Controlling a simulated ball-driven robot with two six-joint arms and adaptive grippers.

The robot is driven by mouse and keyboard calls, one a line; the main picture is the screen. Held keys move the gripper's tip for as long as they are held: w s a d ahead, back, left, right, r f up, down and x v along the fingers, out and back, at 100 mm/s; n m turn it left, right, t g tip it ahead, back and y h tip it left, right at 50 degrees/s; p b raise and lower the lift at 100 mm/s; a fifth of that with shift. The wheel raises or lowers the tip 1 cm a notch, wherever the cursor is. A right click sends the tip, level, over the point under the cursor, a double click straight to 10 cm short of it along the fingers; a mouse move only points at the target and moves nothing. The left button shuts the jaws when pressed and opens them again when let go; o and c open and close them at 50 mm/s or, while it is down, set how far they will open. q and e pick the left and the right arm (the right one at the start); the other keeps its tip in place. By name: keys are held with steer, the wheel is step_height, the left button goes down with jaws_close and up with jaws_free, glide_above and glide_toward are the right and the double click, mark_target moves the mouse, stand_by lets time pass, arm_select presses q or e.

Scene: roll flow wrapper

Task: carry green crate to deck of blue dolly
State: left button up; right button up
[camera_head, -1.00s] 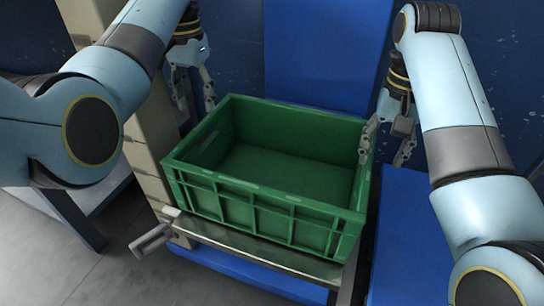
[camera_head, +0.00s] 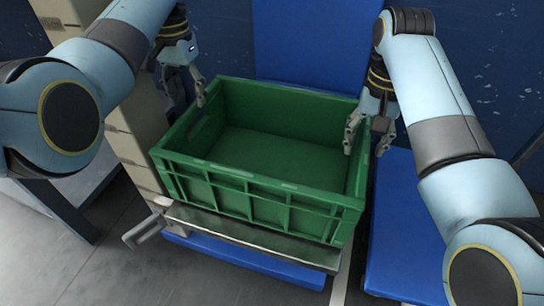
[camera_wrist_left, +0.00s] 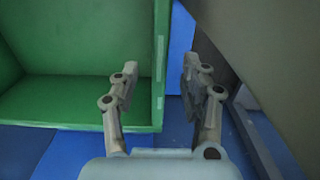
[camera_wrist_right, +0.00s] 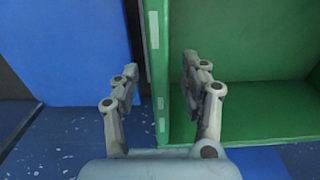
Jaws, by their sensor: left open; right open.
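The green crate (camera_head: 262,208) is open-topped, looks empty, and stands upright mid-view on a support with a metal front edge (camera_head: 255,240). My left gripper (camera_head: 186,103) is open at the crate's left wall. In the left wrist view its fingers lie on either side of that wall (camera_wrist_left: 160,65). My right gripper (camera_head: 365,143) is open at the right wall, with one finger inside and one outside, as the right wrist view shows (camera_wrist_right: 157,70). Neither grips the crate. A flat blue surface (camera_head: 405,235) lies right of the crate; I cannot tell whether it is the blue dolly's deck.
A tall blue panel (camera_head: 310,45) stands behind the crate. A beige column (camera_head: 128,130) rises close on its left. A grey handle (camera_head: 148,228) juts out at the front left. Grey floor (camera_head: 90,265) is clear at the lower left.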

mark_target(191, 107)
arm_select(q)
step_height(191, 107, down, 6)
steer(key=shift+r, duration=0.1)
arm_select(e)
step_height(191, 107, down, 6)
steer(key=shift+r, duration=0.1)
arm_select(q)
jaws_close()
arm_select(e)
jaws_close()
